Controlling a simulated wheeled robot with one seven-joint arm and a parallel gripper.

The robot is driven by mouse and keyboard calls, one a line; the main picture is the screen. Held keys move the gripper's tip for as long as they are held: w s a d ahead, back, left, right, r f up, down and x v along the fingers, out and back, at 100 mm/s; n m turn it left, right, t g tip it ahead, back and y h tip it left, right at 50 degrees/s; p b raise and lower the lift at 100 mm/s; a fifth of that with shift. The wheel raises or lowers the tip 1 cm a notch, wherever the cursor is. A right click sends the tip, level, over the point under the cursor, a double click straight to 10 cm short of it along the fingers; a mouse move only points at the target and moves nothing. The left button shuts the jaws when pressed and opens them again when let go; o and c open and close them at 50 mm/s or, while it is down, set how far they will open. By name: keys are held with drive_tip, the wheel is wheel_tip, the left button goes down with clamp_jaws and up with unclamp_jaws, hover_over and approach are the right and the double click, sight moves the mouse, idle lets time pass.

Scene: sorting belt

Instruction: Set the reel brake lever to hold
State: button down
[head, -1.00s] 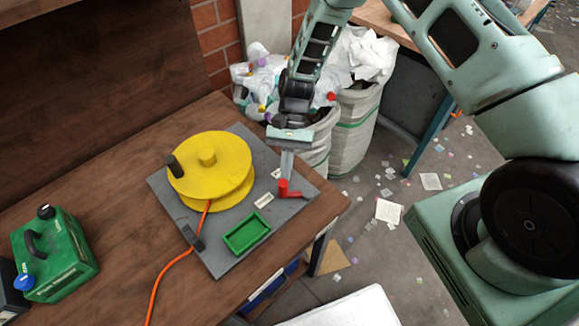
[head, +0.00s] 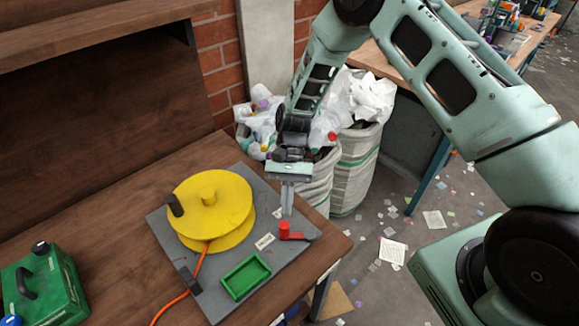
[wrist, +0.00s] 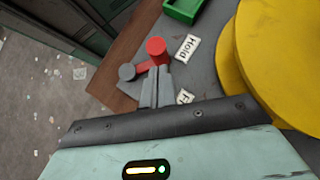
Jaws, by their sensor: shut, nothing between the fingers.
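The reel brake lever (head: 291,232) is red, with an upright knob, at the right edge of the grey base plate (head: 218,298). In the wrist view the lever's knob (wrist: 156,47) stands beside the "Hold" label (wrist: 187,47), and its arm runs to a grey pivot (wrist: 127,72). The lever points toward "Hold". A second label (wrist: 184,97), starting with F, is partly hidden by my gripper. My gripper (head: 287,213) is shut and empty, pointing down at the knob's far side. In the wrist view its fingertips (wrist: 157,76) are close to the lever; contact cannot be told.
The yellow reel (head: 213,205) with an orange cable (head: 170,305) is left of the lever. A green tray (head: 245,276) sits near the plate's front. A green canister (head: 45,285) stands at left. Filled sacks (head: 355,165) stand beyond the bench.

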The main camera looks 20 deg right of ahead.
drive_tip(key=b+v, duration=0.3)
drive_tip(key=v, duration=1.2)
drive_tip(key=shift+w+r, duration=0.2)
drive_tip(key=shift+w, duration=0.15)
drive_tip(key=shift+d, duration=0.1)
drive_tip(key=s+a+r+n+t+h, duration=0.1)
drive_tip(key=s+a+r+n+t, duration=0.15)
drive_tip(key=s+a+r, duration=0.35)
drive_tip(key=s+a+r+n+t+h, duration=0.1)
drive_tip(key=s+a+r+n+h, duration=0.2)
drive_tip(key=s, duration=0.6)
drive_tip(key=s+d+r+n+t, duration=0.1)
drive_tip(key=s+d+n+t, duration=0.2)
drive_tip(key=s+n, duration=0.4)
drive_tip(key=s+t, duration=0.1)
drive_tip(key=s, duration=0.6)
drive_tip(key=shift+y, duration=0.3)
drive_tip(key=shift+s+n+t, duration=0.1)
drive_tip(key=shift+n+t, duration=0.15)
